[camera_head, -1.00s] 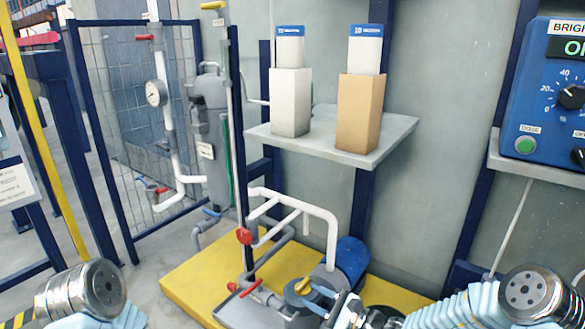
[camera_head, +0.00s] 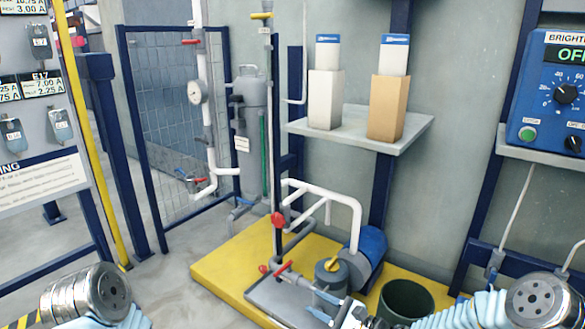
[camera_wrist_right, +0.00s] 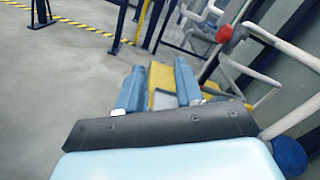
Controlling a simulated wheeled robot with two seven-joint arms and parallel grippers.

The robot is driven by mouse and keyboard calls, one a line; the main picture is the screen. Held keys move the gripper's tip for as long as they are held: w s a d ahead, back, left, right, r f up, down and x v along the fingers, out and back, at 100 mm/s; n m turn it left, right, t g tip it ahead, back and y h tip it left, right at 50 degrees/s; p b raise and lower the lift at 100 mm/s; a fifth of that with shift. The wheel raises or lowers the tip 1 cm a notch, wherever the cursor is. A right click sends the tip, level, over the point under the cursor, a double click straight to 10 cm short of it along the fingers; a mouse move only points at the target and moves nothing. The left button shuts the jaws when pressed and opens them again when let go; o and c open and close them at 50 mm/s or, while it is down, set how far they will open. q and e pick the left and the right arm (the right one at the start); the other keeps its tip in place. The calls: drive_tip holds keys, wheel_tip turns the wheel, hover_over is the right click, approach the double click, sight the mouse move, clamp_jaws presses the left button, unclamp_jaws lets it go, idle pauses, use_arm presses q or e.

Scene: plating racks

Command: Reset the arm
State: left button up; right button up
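My right gripper (camera_head: 318,303) shows at the bottom edge of the head view, in front of the pump unit on the yellow platform. In the right wrist view its two blue fingers (camera_wrist_right: 159,80) stand apart with nothing between them. My right arm's pale blue sleeve and metal joint (camera_head: 535,298) show at the lower right. My left arm's metal joint (camera_head: 85,295) shows at the lower left. The left gripper is out of frame.
A yellow platform (camera_head: 222,268) carries white pipes, red valves (camera_head: 278,219), a blue motor (camera_head: 366,250) and a dark green bucket (camera_head: 405,302). A wall shelf (camera_head: 350,130) holds two boxes. A blue control panel (camera_head: 550,95) is at right. Floor at left is open.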

drive_tip(key=s+a+f+n+g+h+p, duration=0.15)
drive_tip(key=s+f+n+g+p, duration=0.3)
drive_tip(key=s, duration=0.55)
drive_tip(key=s+a+f+n+g+h+p, duration=0.1)
drive_tip(key=s+f+n+g+h, duration=0.25)
drive_tip(key=s+f+g, duration=0.45)
drive_tip(key=s+d+n+t+h+p, duration=0.2)
drive_tip(key=s+d+n+h+p, duration=0.3)
drive_tip(key=s+d+n, duration=0.2)
drive_tip(key=shift+s+d+n+t+p, duration=0.25)
drive_tip(key=shift+n+t+p, duration=0.1)
drive_tip(key=shift+n, duration=0.65)
